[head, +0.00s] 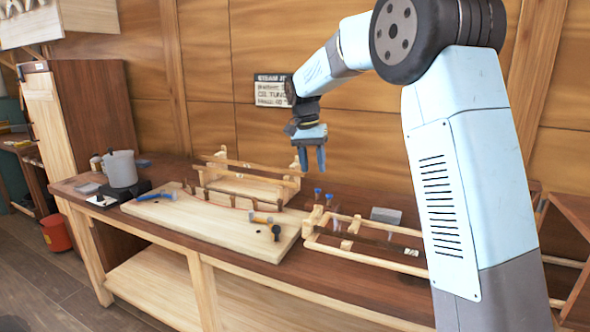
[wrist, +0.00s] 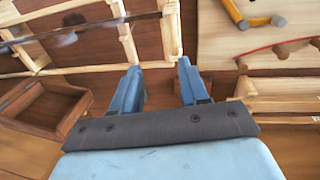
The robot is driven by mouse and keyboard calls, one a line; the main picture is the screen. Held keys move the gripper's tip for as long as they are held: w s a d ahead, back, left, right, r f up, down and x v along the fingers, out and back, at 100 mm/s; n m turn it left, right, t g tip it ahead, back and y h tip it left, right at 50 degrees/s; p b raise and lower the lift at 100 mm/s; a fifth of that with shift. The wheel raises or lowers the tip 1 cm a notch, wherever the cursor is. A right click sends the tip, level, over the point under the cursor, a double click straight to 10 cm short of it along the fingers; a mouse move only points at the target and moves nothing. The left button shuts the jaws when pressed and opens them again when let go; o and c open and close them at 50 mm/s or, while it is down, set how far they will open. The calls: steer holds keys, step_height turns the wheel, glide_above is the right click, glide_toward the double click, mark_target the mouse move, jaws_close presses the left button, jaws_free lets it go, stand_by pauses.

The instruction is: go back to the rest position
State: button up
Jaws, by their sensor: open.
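My gripper (head: 311,158) hangs above the back of the workbench (head: 290,271), fingers pointing down and nothing between them. In the wrist view my gripper (wrist: 160,88) shows two blue fingers, spread apart, with bench surface and part of a wooden frame beyond them. In the head view my arm rises at the right and reaches left to the gripper.
A pale board (head: 180,218) holds a curved strip and a hammer (head: 265,219). A wooden rack (head: 250,179) stands behind it, a low frame (head: 370,257) to the right. A grey pot (head: 121,169) stands at left. The air around the gripper looks clear.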

steer(key=s+d+r+n+t+y, duration=0.1)
steer(key=s+d+r+t, duration=0.1)
steer(key=s+d+r, duration=0.5)
steer(key=s+d+r+n+t+y, duration=0.1)
steer(key=s+d, duration=0.4)
steer(key=s, duration=0.6)
steer(key=s+d+f+n+t, duration=0.1)
steer(key=s+d+f, duration=0.1)
steer(key=s, duration=0.7)
steer(key=s+d+f+n+t, duration=0.1)
steer(key=s+d+f+t, duration=0.1)
steer(key=s, duration=0.8)
steer(key=shift+d+f+n, duration=0.3)
steer(key=shift+d+f, duration=0.4)
steer(key=shift+f, duration=0.3)
